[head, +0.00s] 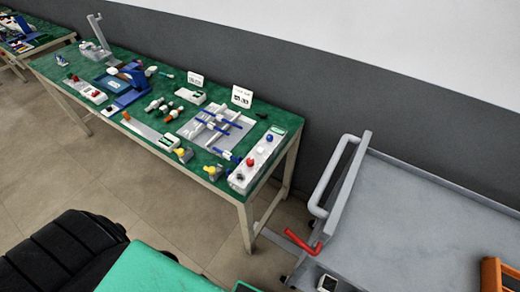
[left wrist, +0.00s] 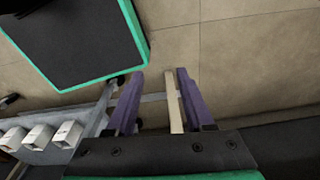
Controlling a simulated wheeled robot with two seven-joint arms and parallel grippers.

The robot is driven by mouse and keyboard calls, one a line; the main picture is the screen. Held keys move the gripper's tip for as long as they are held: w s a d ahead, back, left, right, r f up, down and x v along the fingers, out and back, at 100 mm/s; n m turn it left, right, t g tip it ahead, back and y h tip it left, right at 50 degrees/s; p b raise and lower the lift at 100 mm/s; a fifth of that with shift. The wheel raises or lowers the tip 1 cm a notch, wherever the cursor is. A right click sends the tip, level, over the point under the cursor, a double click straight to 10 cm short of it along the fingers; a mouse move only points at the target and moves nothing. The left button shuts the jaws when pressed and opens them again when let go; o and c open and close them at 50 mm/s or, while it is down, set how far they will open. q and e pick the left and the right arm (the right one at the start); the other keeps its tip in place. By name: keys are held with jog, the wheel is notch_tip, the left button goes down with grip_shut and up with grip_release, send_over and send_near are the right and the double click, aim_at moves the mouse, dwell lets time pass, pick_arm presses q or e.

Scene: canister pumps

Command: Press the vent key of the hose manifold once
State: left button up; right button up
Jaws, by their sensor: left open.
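A long white block (head: 257,163) with a red knob, a blue knob and a dark knob stands at the near right end of the green table. It may be the hose manifold, but it is too small to be sure. I cannot make out which of its parts is the vent key. My left gripper (left wrist: 160,78) shows only in the left wrist view, with its two purple fingers apart and nothing held. A pale bar and the tiled floor show beyond the fingers, and the white block is not seen there. My right gripper is in neither view.
The green table (head: 283,118) carries a grey tray with blue-ended rods (head: 217,128), yellow-topped parts (head: 184,154) and small signs. A grey cart (head: 410,225) with a raised rail stands to its right, with a red bar (head: 302,241) nearby. Open floor (head: 150,205) lies in front of the table.

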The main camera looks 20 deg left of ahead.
pick_arm(q)
grip_shut()
dwell(1.4)
